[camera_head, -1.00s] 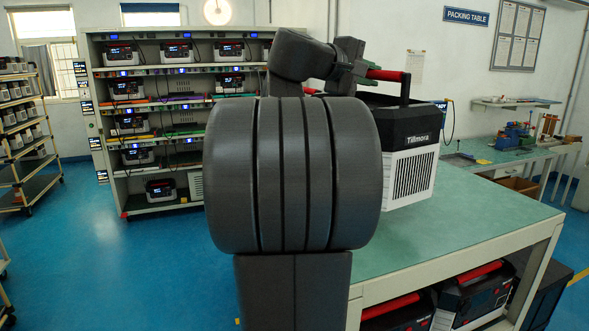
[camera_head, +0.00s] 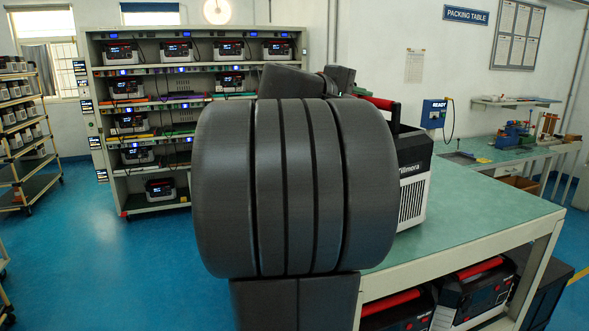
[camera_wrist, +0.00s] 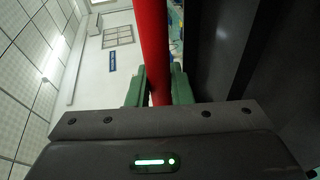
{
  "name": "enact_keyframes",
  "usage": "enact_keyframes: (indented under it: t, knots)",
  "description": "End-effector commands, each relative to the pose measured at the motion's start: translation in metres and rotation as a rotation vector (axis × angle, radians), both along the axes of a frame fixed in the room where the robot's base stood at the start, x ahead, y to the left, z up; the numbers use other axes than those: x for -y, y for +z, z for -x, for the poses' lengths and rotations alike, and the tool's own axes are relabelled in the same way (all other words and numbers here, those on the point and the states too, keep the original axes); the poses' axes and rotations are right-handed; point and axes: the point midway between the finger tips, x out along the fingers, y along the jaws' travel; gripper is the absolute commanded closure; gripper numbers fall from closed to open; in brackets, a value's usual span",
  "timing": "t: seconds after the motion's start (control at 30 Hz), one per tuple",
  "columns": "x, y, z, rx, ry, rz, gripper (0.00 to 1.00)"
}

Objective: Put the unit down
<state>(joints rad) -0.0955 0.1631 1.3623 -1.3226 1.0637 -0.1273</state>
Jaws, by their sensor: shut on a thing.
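The unit is a black and white box with a red top handle and "Tillmora" lettering. In the head view the unit (camera_head: 412,190) is at the near table (camera_head: 480,210), its left part hidden behind my arm. I cannot tell whether its base touches the green top. My gripper (camera_wrist: 158,78) has its green fingers on both sides of the red handle (camera_wrist: 153,40) in the wrist view and is shut on it.
More units with red handles (camera_head: 390,305) stand on the shelf under the table. The table top right of the unit is clear. A blue READY box (camera_head: 434,113) hangs on the wall behind. A rack of units (camera_head: 190,90) stands at the back left.

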Motion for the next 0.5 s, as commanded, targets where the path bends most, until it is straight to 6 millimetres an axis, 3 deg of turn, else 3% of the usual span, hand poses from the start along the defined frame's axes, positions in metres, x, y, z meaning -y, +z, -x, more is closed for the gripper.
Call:
enact_keyframes:
  t: [0.2, 0.5]
  knots:
    - [-0.016, 0.008, 0.01, 0.007, 0.004, 0.004, 1.0]
    - [-0.024, 0.012, 0.016, 0.008, 0.002, 0.005, 1.0]
